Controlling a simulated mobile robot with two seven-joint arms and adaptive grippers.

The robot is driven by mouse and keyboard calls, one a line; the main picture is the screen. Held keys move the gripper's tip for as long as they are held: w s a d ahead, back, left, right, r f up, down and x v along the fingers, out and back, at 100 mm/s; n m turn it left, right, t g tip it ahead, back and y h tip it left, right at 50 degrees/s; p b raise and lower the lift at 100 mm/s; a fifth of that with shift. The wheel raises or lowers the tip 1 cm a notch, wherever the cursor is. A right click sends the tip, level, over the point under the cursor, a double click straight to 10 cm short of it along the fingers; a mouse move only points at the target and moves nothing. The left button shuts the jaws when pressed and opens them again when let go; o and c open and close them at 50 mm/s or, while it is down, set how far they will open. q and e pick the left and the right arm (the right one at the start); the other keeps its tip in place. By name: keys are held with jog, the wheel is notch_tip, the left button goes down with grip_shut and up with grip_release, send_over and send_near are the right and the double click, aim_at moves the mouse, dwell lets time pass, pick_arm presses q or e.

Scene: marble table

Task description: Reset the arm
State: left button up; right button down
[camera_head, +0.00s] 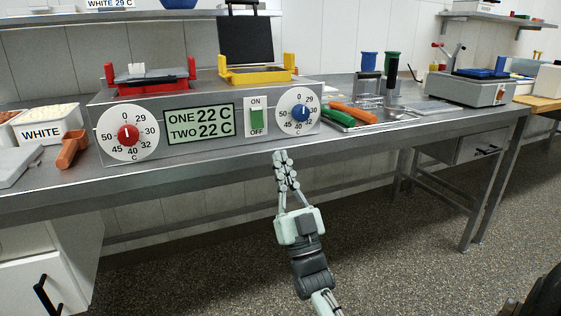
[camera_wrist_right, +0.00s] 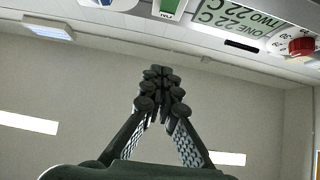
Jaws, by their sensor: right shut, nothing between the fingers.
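My right gripper (camera_head: 281,158) points up in front of the table's front edge in the head view, below the control box. It is shut with its fingertips together and nothing between them. In the right wrist view the closed fingers (camera_wrist_right: 161,74) stand in the middle, with the control box above them. It appears apart from the box. My left gripper is not in view.
The metal table (camera_head: 221,158) holds the control box (camera_head: 180,153) with a red dial (camera_head: 127,134), a blue dial (camera_head: 300,113) and a green switch (camera_head: 256,119). An orange scoop (camera_head: 70,149) lies at left. Green and orange-handled tools lie right of the box. The floor in front is clear.

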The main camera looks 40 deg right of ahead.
dwell(0.3)
jog(key=w+a+f+n+g+y+p, duration=0.1)
jog(key=a+f+n+g+y, duration=0.15)
jog(key=f+g, duration=0.7)
jog(key=w+a+f+n+g+y+p, duration=0.1)
jog(key=a+f+g+y, duration=0.15)
jog(key=f, duration=1.45)
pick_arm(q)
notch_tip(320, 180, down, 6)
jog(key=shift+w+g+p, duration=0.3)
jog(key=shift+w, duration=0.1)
pick_arm(e)
jog(key=s+a+f+g, duration=0.1)
jog(key=s+f+g, duration=0.5)
jog(key=s, duration=0.5)
jog(key=s+a+f+g, duration=0.2)
jog(key=s+f+g, duration=0.4)
jog(key=s+f, duration=0.5)
jog(key=shift+s+a+f+n, duration=0.15)
jog(key=shift+s+a+n, duration=0.2)
jog(key=shift+s, duration=0.4)
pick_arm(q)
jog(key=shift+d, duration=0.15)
pick_arm(e)
jog(key=shift+d, duration=0.1)
